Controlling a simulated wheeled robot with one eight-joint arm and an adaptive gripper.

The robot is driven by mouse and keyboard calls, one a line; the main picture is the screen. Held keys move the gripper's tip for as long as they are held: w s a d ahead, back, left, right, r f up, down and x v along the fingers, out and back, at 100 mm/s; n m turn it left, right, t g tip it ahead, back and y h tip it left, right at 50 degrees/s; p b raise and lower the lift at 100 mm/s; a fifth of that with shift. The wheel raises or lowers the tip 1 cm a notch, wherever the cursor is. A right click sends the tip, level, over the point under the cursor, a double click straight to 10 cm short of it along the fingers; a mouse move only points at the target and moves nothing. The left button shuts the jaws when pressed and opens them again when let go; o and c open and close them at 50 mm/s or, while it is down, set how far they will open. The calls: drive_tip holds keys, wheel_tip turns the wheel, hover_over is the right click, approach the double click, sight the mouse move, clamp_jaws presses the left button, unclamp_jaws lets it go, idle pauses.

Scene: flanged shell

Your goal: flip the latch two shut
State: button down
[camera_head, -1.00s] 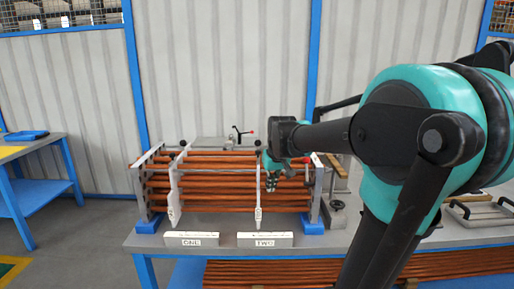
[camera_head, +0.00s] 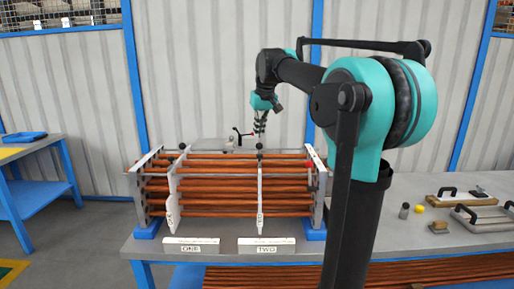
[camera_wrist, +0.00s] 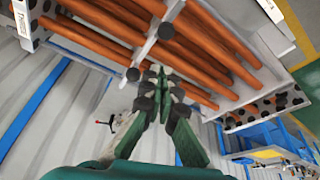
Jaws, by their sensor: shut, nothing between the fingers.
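Latch two (camera_head: 260,198) is a pale bar hanging upright across the front of the brown tubes, above the white block marked TWO (camera_head: 266,245). A dark knob (camera_head: 259,147) sits at its top. My gripper (camera_head: 259,132) is just above that top end, pointing down, shut and empty. In the wrist view my gripper's fingertips (camera_wrist: 158,72) are together beside dark round knobs (camera_wrist: 133,74) at the frame's upper edge. A pale bar (camera_wrist: 158,38) runs across the tubes there. Whether the fingers touch the bar or a knob I cannot tell.
Latch one (camera_head: 172,197) hangs at the left above the block marked ONE (camera_head: 191,246). A lever with a red tip (camera_head: 242,135) stands behind the frame, close to my gripper.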

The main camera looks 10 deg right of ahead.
sight(260, 160)
drive_tip(key=shift+w+a+r, duration=0.2)
drive_tip(key=shift+w+r, duration=0.65)
drive_tip(key=shift+r, duration=0.2)
wheel_tip(260, 160, down, 10)
drive_tip(key=shift+s+r, duration=0.25)
drive_tip(key=shift+s, duration=0.1)
drive_tip(key=shift+d, duration=0.1)
drive_tip(key=shift+s+a, duration=0.15)
drive_tip(key=shift+s, duration=0.7)
drive_tip(key=shift+s+a, duration=0.1)
drive_tip(key=shift+s, duration=0.7)
